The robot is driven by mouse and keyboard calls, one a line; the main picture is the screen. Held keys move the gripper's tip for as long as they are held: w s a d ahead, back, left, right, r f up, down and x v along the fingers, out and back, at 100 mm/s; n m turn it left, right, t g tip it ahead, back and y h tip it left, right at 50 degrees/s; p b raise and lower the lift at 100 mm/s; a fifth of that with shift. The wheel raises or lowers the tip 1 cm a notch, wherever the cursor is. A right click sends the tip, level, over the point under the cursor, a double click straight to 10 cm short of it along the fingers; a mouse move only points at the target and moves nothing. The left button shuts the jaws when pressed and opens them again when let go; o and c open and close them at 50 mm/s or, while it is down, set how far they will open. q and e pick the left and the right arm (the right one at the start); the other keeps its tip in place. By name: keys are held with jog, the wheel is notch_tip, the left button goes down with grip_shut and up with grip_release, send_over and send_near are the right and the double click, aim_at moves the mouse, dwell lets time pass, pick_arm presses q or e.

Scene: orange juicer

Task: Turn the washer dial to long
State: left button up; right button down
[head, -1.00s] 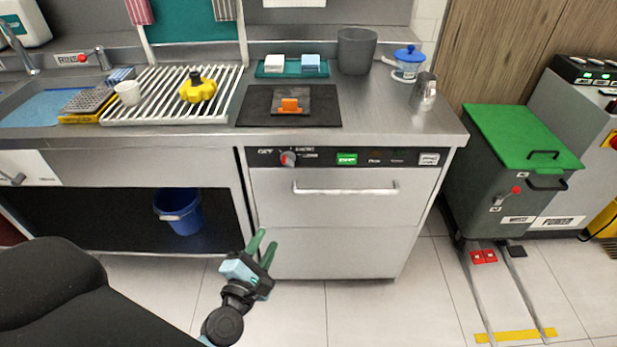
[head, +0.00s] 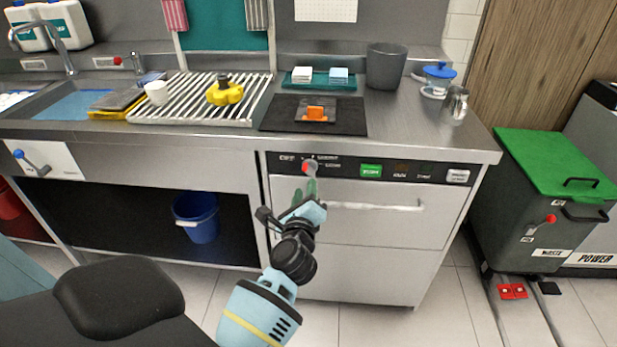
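The washer (head: 360,240) is a steel front-loading unit under the counter, with a black control strip along its top. Its dial (head: 309,168), grey with a red face or mark, is at the left of the strip; labels around it are too small to read, so its setting cannot be told. Whether a fingertip touches the dial cannot be told. My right gripper is not in view.
A green button (head: 371,171) is on the strip. The counter edge (head: 400,150) overhangs above. A blue bucket (head: 196,218) stands in the open bay at left. A green-lidded bin (head: 560,170) is at right.

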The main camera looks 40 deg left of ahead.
aim_at(308, 173)
pick_arm(q)
jog(key=x, duration=0.6)
jog(key=shift+w+a, duration=0.1)
jog(key=shift+w, duration=0.1)
jog(key=shift+c, duration=0.4)
grip_shut()
